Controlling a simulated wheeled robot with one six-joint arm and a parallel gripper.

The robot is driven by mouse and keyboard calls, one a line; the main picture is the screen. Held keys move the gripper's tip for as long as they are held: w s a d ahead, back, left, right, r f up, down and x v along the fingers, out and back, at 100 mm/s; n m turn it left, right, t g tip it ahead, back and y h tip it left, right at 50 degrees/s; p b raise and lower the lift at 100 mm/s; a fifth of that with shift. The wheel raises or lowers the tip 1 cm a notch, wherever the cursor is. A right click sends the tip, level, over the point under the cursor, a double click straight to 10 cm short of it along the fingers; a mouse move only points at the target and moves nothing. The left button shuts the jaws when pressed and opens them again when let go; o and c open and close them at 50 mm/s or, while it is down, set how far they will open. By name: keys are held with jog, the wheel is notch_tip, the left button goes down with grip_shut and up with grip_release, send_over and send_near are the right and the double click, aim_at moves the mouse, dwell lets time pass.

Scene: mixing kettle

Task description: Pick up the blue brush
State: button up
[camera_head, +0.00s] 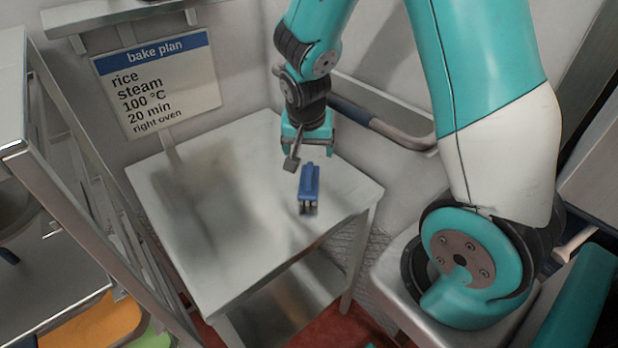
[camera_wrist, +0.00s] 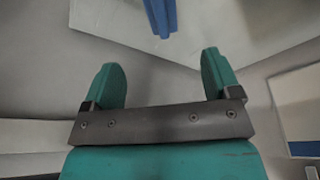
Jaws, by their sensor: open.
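The blue brush (camera_head: 309,184) lies on the right part of a small metal table (camera_head: 240,265), with its dark bristle end towards the table's front. My gripper (camera_head: 305,150) is open and empty, a little behind the brush in the head view. In the wrist view, my gripper (camera_wrist: 163,80) shows two teal fingers spread apart, with nothing between them. The brush (camera_wrist: 160,15) shows there beyond the fingertips, near the middle of the top edge, partly cut off by the frame. The brush and fingers are apart.
A sign headed "bake plan" (camera_head: 158,85) hangs on the wall behind the table. A metal rack (camera_head: 75,165) stands close on the left. A dark rail (camera_head: 370,118) runs along the wall behind my gripper. The table's left part is bare.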

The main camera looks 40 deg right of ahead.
aim_at(309, 173)
jog(key=p+x, duration=0.1)
jog(key=x, duration=0.8)
jog(key=shift+p, duration=0.3)
jog(key=shift+p+x, duration=1.15)
jog(key=shift+x, duration=1.6)
jog(key=shift+w+r, duration=0.1)
jog(key=shift+w, duration=0.05)
jog(key=c, duration=1.3)
jog(key=shift+a, duration=0.1)
